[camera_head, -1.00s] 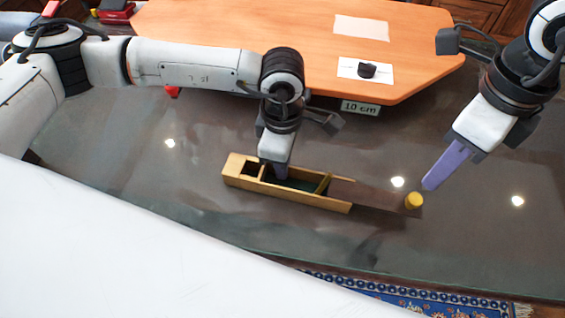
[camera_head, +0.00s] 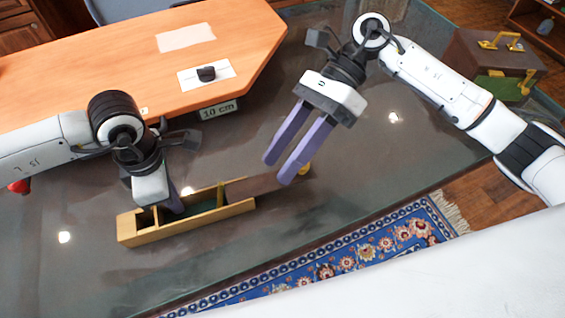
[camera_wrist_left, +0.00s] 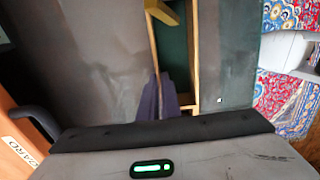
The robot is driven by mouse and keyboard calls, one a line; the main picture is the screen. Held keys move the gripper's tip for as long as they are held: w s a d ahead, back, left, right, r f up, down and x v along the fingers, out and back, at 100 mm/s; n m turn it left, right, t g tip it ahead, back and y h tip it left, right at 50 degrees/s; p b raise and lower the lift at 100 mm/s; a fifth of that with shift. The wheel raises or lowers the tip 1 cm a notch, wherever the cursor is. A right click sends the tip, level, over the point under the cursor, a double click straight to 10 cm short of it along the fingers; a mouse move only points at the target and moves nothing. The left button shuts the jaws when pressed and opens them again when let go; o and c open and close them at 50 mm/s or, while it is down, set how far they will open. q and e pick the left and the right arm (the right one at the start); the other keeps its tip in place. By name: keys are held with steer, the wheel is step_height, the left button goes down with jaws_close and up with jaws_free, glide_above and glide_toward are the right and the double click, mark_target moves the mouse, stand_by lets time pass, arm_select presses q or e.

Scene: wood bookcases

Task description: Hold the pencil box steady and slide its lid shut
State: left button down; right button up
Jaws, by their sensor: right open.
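The pencil box (camera_head: 190,227) is a long, open-topped wooden box with dividers, lying on the dark glass table. Its thin brown lid (camera_head: 262,188) sticks far out of the right end, leaving most of the top open. The lid's yellow knob (camera_head: 306,169) shows at its outer end, partly hidden by a right finger. My left gripper (camera_head: 177,207) reaches down into the box; in the left wrist view its purple fingers (camera_wrist_left: 159,98) appear closed on one long side wall (camera_wrist_left: 155,50). My right gripper (camera_head: 278,171) is open and empty, its two purple fingers over the lid near the knob.
An orange board (camera_head: 110,60) lies behind the box, carrying a white card with a black piece (camera_head: 206,74). A "10 cm" label (camera_head: 219,109) stands at its edge. A brown case (camera_head: 490,65) is at the back right. The glass table's front edge is close to the box.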

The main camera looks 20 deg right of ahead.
mark_target(303, 169)
steer(key=d+f+y, duration=0.1)
steer(key=y, duration=0.1)
steer(key=d+f+t+y, duration=0.1)
steer(key=w+d+f+y, duration=0.1)
steer(key=d+y, duration=0.1)
steer(key=shift+w+f+t+y, duration=0.1)
steer(key=shift+t+y, duration=0.2)
steer(key=d+f+t+y, duration=0.1)
steer(key=d+t, duration=0.1)
steer(key=d+f+t+y, duration=0.1)
steer(key=d+f+t, duration=0.1)
steer(key=d, duration=0.1)
steer(key=d+f+m+t+y, duration=0.1)
steer(key=d, duration=0.2)
steer(key=shift+w+f+t, duration=0.25)
steer(key=shift+w+t, duration=0.1)
steer(key=shift+t, duration=0.05)
steer(key=a, duration=0.7)
steer(key=w+a, duration=0.1)
steer(key=a, duration=0.3)
steer(key=shift+a, duration=0.25)
jaws_close()
